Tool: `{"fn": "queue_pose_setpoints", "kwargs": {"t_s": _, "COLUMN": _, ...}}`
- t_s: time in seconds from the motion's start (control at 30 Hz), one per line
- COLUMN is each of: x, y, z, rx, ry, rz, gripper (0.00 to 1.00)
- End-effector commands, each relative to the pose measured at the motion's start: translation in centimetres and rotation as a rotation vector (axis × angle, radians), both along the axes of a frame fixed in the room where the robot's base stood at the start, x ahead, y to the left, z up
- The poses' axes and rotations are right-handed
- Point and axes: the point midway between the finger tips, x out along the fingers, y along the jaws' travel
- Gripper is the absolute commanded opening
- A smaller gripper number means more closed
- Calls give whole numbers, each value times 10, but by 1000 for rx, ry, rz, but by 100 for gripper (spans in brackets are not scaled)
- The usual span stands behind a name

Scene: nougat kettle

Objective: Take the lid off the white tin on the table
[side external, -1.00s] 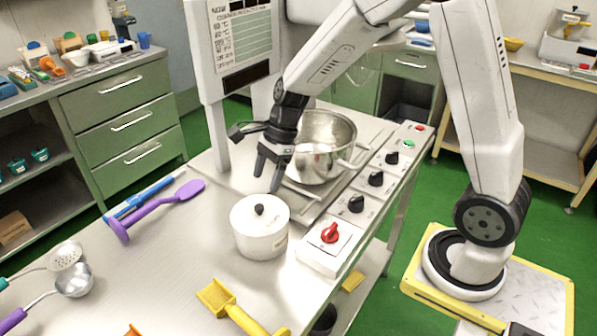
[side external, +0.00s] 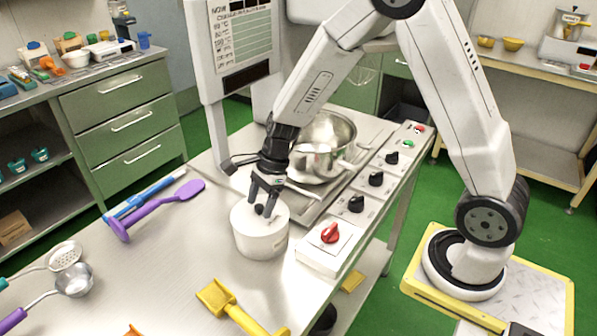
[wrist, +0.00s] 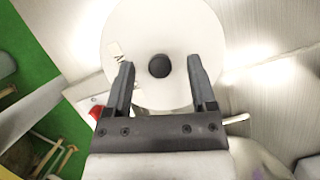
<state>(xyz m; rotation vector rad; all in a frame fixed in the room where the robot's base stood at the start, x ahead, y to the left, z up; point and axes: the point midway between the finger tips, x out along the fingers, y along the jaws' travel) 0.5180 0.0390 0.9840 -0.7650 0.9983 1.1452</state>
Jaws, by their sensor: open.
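The white tin (side external: 262,238) stands upright on the metal table. Its white lid (side external: 243,212) is on it, with a round black knob in the middle. In the wrist view the lid (wrist: 160,25) fills the top centre, and its black knob (wrist: 159,66) lies between the two fingers. My gripper (side external: 264,208) is open and points down over the lid, with its fingertips close to the knob on either side. It also shows in the wrist view (wrist: 160,65), with a gap between each finger and the knob. I cannot tell whether the fingertips touch the lid.
A steel kettle (side external: 322,150) stands behind the tin. A white switch box with a red knob (side external: 330,233) is right of it. A purple spatula (side external: 160,212) lies to the left and a yellow scoop (side external: 222,303) in front.

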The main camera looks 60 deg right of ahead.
Motion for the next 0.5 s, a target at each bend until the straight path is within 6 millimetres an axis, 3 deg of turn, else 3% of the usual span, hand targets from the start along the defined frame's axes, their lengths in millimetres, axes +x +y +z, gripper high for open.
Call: {"fn": "queue_pose_setpoints", "kwargs": {"t_s": 0.5, "x": 0, "y": 2, "z": -5, "rx": -1, "ry": 0, "rz": 1, "gripper": 72}}
